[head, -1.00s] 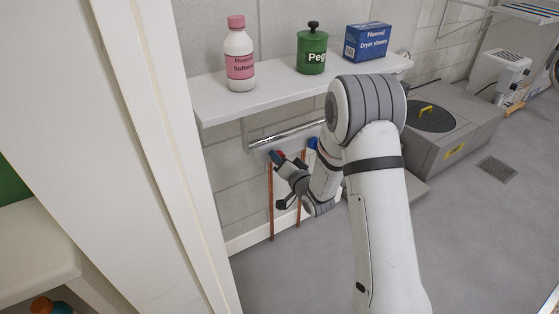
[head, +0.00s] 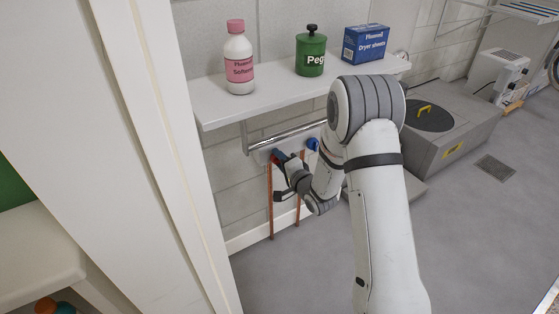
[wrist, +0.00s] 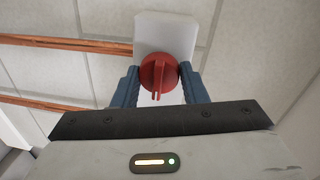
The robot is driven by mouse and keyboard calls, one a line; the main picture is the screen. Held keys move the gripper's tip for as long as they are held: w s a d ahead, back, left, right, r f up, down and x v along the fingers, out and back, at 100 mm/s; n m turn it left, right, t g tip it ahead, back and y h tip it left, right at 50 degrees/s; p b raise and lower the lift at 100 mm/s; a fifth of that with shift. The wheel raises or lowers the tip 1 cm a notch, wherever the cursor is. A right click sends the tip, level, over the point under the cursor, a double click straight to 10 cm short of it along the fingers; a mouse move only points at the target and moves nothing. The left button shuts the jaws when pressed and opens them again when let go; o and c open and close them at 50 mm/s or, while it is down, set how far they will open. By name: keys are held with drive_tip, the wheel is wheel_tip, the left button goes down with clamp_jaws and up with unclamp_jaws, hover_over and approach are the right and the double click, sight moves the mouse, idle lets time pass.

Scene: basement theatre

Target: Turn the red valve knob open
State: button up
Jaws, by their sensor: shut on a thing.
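The red valve knob (wrist: 158,73) is round with a raised ridge across its face. It sits on a pale plate (wrist: 165,32) on the tiled wall. My gripper (wrist: 160,82) has one blue-grey finger on each side of the knob and is shut on it. In the head view my gripper (head: 279,157) reaches the wall below the shelf, and only a sliver of the red knob shows there. A blue knob (head: 312,143) is on the wall to the right of it, beside my arm.
A white shelf (head: 205,108) above holds a pink-capped bottle (head: 239,64), a green tin (head: 311,55) and a blue box (head: 366,44). A metal rail (head: 284,136) runs under it. Copper pipes (head: 270,205) run down the wall. A white door frame (head: 150,150) stands at left.

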drive_tip(key=shift+s+f, duration=0.15)
drive_tip(key=shift+f, duration=0.1)
drive_tip(key=o, duration=1)
drive_tip(key=shift+r, duration=0.15)
drive_tip(key=shift+c, duration=0.2)
drive_tip(key=p+v, duration=0.2)
drive_tip(key=v, duration=0.5)
drive_tip(key=shift+s+d, duration=0.25)
